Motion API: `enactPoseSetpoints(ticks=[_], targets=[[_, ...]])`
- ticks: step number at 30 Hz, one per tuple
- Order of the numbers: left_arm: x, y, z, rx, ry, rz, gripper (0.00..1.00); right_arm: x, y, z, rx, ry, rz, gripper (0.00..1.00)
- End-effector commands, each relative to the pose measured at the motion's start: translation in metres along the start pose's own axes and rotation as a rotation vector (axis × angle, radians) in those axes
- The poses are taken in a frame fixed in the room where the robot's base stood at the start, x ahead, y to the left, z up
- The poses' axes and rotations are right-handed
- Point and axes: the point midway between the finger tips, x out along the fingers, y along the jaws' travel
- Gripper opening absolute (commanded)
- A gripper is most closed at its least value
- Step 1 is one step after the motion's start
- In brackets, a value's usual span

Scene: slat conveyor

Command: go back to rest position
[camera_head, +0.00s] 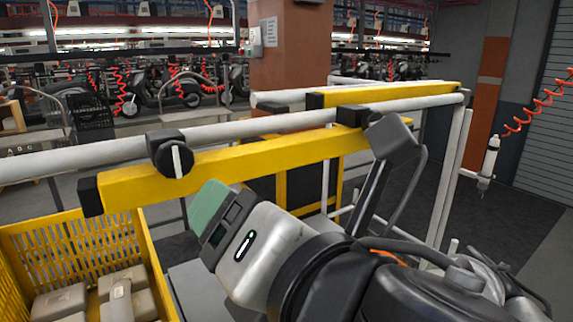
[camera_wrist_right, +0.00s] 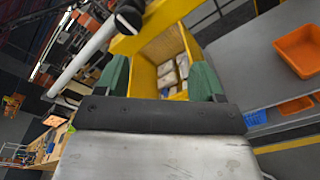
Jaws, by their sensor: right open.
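My right gripper (camera_head: 208,207) comes in from the right in the head view, with a green finger pad facing left. In the right wrist view its two green fingers (camera_wrist_right: 160,80) stand wide apart with nothing between them. It is beside and above the yellow crate (camera_head: 148,240), to the crate's right in the head view. The crate (camera_wrist_right: 178,36) holds several grey-white blocks (camera_head: 62,302). My left gripper is not in either view.
A yellow beam (camera_head: 235,155) and a white rail (camera_head: 80,157) run just behind the right gripper. An orange tray (camera_wrist_right: 300,48) lies on a grey surface; a smaller orange tray (camera_wrist_right: 295,106) and a blue basket (camera_wrist_right: 255,118) sit below. A brown pillar (camera_head: 290,50) stands behind.

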Motion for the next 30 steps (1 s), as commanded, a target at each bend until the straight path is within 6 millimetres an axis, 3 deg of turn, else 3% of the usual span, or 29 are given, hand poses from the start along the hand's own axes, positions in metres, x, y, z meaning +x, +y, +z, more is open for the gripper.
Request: enactPoseSetpoints(ticks=[9, 16, 20, 24, 30], targets=[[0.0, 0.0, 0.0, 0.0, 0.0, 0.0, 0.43, 0.035, -0.117, -0.018, 0.833, 0.052, -0.201, 0.68], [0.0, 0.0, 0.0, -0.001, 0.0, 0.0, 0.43, 0.034, -0.218, -0.056, 1.376, -0.045, -0.425, 0.68], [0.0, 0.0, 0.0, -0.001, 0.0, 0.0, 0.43, 0.019, -0.277, -0.089, 1.647, -0.159, -0.576, 0.68], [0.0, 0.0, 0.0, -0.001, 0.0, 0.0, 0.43, -0.012, -0.338, -0.131, 1.898, -0.331, -0.752, 0.68], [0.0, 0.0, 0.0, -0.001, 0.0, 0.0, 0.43, -0.069, -0.399, -0.184, 2.12, -0.609, -0.962, 0.68]])
